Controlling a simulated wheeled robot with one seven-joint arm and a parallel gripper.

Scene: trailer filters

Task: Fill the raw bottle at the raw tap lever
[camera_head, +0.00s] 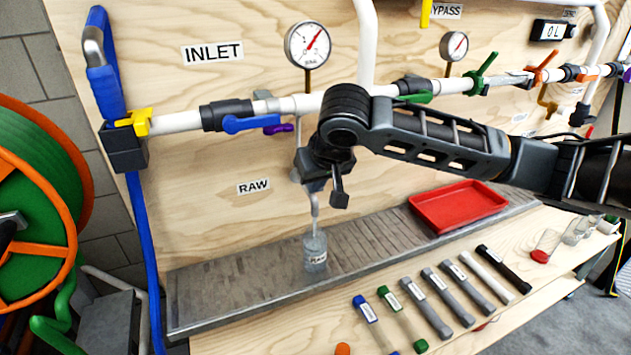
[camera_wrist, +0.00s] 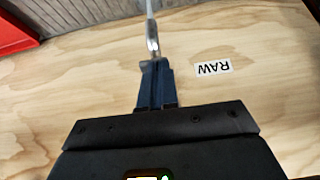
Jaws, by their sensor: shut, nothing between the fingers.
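The clear raw bottle (camera_head: 316,262), with its RAW label facing out, stands upright on the grey drain tray under the raw tap spout (camera_head: 315,206). The spout also shows in the wrist view (camera_wrist: 153,45). A thin pale streak, which looks like water, runs from the spout toward the bottle mouth. My gripper (camera_head: 317,184) is shut and empty, close by the tap just above the spout. Its fingertips (camera_wrist: 156,68) show in the wrist view, pointing at the tap; I cannot tell if they touch it. A purple lever (camera_head: 278,129) sits up left by the pipe. The bottle's water level is unclear.
The drain tray (camera_head: 225,290) is bare on its left; a red tray (camera_head: 459,205) lies on its right. Several capped tubes (camera_head: 427,307) lie along the bench front. The inlet pipe (camera_head: 178,122) with its blue lever (camera_head: 250,123) and a gauge (camera_head: 308,45) are above.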

